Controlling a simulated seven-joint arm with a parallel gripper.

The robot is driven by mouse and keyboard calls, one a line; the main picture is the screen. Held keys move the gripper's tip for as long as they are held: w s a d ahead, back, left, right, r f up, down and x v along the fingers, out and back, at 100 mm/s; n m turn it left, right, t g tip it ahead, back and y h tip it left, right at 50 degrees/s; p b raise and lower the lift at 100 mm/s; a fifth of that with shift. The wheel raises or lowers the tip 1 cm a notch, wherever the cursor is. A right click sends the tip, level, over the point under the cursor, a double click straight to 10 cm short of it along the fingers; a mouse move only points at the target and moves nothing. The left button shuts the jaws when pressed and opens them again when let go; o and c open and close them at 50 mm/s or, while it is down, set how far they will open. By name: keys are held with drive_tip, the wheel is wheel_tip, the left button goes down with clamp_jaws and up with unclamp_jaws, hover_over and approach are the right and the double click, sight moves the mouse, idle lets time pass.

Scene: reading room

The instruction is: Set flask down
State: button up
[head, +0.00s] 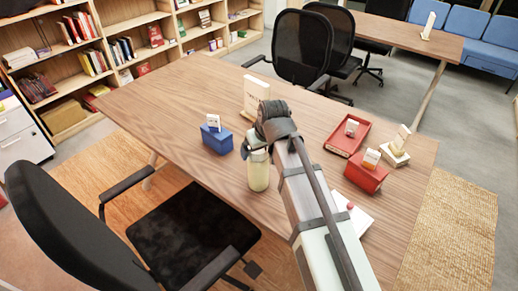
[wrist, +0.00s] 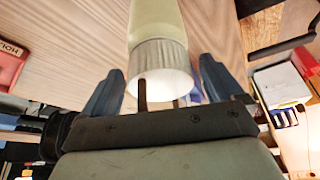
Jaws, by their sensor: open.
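The flask (head: 258,172) is a pale yellow-green bottle that appears to stand upright on the wooden table (head: 165,105), near its front edge. In the wrist view the flask (wrist: 156,22) runs up from between my fingers, with a ribbed grey cap (wrist: 160,58) nearest me. My gripper (head: 257,146) is over the flask's top in the head view. In the wrist view my gripper (wrist: 162,84) is open, one finger on each side of the cap, with gaps showing. My arm hides part of the table behind the flask.
A blue box (head: 216,139) with a white card stands left of the flask. A cream upright block (head: 256,93) is behind. To the right are a red tray (head: 347,138), a red box (head: 366,173) and a cream stand (head: 394,156). A black chair (head: 195,225) is at the front edge.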

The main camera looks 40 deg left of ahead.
drive_tip(key=v, duration=1.2)
idle(0.5)
